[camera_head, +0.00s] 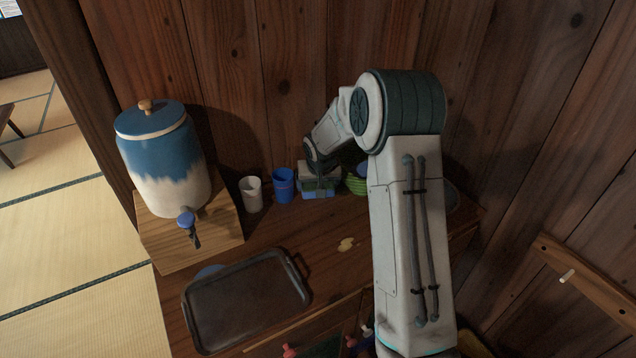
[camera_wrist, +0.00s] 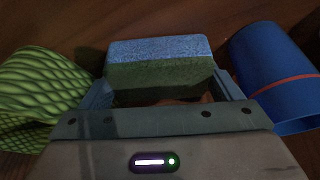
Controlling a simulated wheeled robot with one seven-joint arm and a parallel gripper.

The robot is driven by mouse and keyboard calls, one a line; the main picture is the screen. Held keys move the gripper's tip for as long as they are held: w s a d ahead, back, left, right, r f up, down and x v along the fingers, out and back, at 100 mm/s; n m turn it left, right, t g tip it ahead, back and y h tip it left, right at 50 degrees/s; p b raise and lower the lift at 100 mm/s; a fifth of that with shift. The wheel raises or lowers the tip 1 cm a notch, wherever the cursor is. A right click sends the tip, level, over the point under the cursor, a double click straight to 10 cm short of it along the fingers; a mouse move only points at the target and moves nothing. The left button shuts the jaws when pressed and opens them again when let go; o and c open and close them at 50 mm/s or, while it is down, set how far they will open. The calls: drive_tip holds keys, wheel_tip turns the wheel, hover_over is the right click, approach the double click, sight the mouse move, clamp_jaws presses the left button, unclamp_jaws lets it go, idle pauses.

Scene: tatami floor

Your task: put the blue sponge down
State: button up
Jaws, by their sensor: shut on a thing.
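The blue sponge (camera_wrist: 158,50) is a block with a blue face and a dark green layer. It fills the space between the two fingers of my gripper (camera_wrist: 165,92) in the wrist view, and the fingers are shut on its sides. In the head view the gripper (camera_head: 320,176) points down at the back of the wooden counter, with the sponge (camera_head: 322,191) partly hidden at its tips. The sponge is at or very near the counter top; I cannot tell if it touches.
A blue cup (camera_head: 284,186) stands close left of the sponge, with a white cup (camera_head: 251,194) beyond. A dispenser (camera_head: 163,165) is at left, a dark tray (camera_head: 245,300) in front.

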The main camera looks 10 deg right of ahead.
drive_tip(key=o, duration=0.8)
drive_tip(key=shift+r, duration=0.1)
drive_tip(key=shift+r, duration=0.3)
drive_tip(key=v, duration=1.2)
drive_tip(key=s+r, duration=0.1)
drive_tip(key=s, duration=0.9)
drive_tip(key=s+r+g, duration=0.1)
drive_tip(key=s+r, duration=0.1)
drive_tip(key=s, duration=0.9)
drive_tip(key=s+r+g, duration=0.1)
drive_tip(key=s+r, duration=0.1)
drive_tip(key=s, duration=0.9)
drive_tip(key=shift+d+r+n, duration=0.1)
drive_tip(key=shift+d+n, duration=0.05)
drive_tip(key=shift+n, duration=0.15)
